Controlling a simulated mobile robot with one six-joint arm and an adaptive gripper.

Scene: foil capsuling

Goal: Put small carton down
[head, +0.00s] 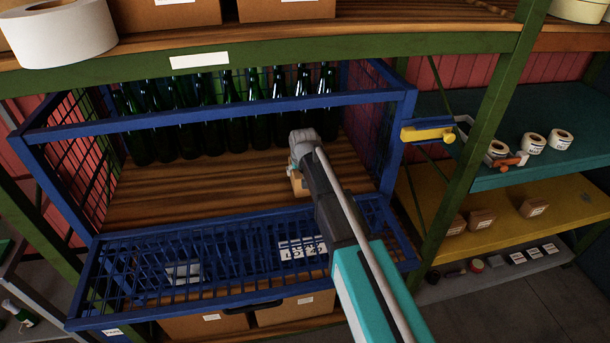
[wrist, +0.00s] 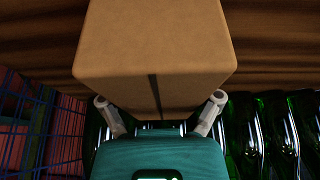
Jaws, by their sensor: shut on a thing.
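A small brown carton (wrist: 153,50) fills the upper middle of the wrist view, with a dark line down its near face. My gripper (wrist: 160,112) has one finger at each side of it and is shut on it. In the head view the carton (head: 299,184) is mostly hidden behind my gripper (head: 298,170), which reaches inside the blue cage over the wooden shelf (head: 200,190). I cannot tell whether the carton touches the shelf.
Green bottles (head: 232,115) stand in a row at the back of the blue cage (head: 402,140). Its front mesh panel (head: 230,250) is folded down. Bare shelf lies left of my gripper. A yellow latch (head: 427,134) sits at the right post.

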